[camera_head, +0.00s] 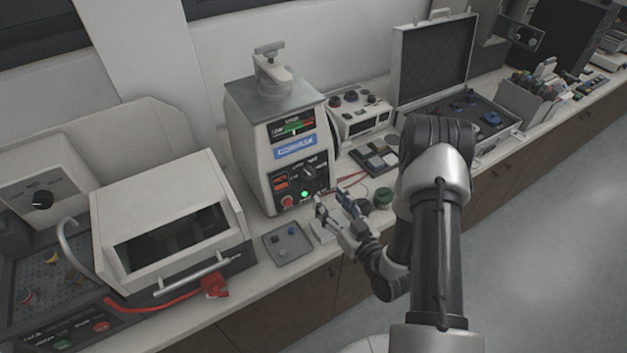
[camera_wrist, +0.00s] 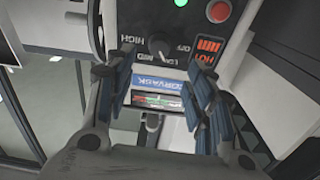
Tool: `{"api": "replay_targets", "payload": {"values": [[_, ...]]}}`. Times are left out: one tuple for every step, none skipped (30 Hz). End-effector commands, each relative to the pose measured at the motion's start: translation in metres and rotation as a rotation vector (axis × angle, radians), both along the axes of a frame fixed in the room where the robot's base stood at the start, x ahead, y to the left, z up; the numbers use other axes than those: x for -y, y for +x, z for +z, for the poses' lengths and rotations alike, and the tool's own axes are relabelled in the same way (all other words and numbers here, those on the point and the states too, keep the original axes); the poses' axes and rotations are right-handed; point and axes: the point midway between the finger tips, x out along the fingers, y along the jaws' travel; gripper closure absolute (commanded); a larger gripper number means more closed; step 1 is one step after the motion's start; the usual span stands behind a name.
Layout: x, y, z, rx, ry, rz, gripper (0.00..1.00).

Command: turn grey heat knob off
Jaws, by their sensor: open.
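The mounting press (camera_head: 252,150) stands on the bench with its control panel facing my gripper. The heat knob (camera_wrist: 158,47) sits on the dark panel, ringed by OFF, LOW, MED and HIGH labels; it also shows small in the head view (camera_head: 308,172). I cannot tell clearly which label its pointer faces. My gripper (camera_wrist: 158,82) is open and empty, its blue-padded fingers on either side of the knob's line in the wrist view, apart from it. In the head view my gripper (camera_head: 335,204) is low in front of the panel.
A red button (camera_wrist: 219,11) and a lit green light (camera_wrist: 180,2) are beside the knob, with an orange HOT display (camera_wrist: 207,50). A grey tray (camera_head: 287,243) lies before the press. A white hooded machine (camera_head: 170,220) stands left, a small instrument (camera_head: 360,112) right.

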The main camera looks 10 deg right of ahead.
Motion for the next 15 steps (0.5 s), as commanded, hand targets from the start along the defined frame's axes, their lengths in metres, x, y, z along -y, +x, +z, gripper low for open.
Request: {"api": "replay_targets", "payload": {"values": [[-0.005,0.011,0.002,0.007,-0.001,0.005,0.51],[-0.007,0.018,0.001,0.005,-0.003,0.006,0.51],[-0.01,0.026,0.001,0.006,-0.002,0.005,0.51],[-0.012,0.032,0.001,0.005,-0.003,0.005,0.51],[-0.014,0.038,0.001,0.006,0.0,0.004,0.51],[-0.016,0.046,0.001,0.005,-0.002,0.004,0.51],[-0.017,0.052,0.001,0.005,-0.002,0.003,0.51],[-0.019,0.057,0.001,0.005,-0.002,0.004,0.51],[-0.021,0.063,0.001,0.005,-0.001,0.003,0.51],[-0.022,0.067,0.001,0.004,0.0,0.002,0.51],[-0.023,0.071,0.001,0.003,0.0,0.002,0.51],[-0.024,0.076,0.0,0.004,-0.001,0.001,0.51],[-0.025,0.079,0.0,0.003,-0.001,0.001,0.51],[-0.026,0.081,0.0,0.002,0.0,0.001,0.51],[-0.027,0.084,0.0,0.002,0.001,0.001,0.51]]}}
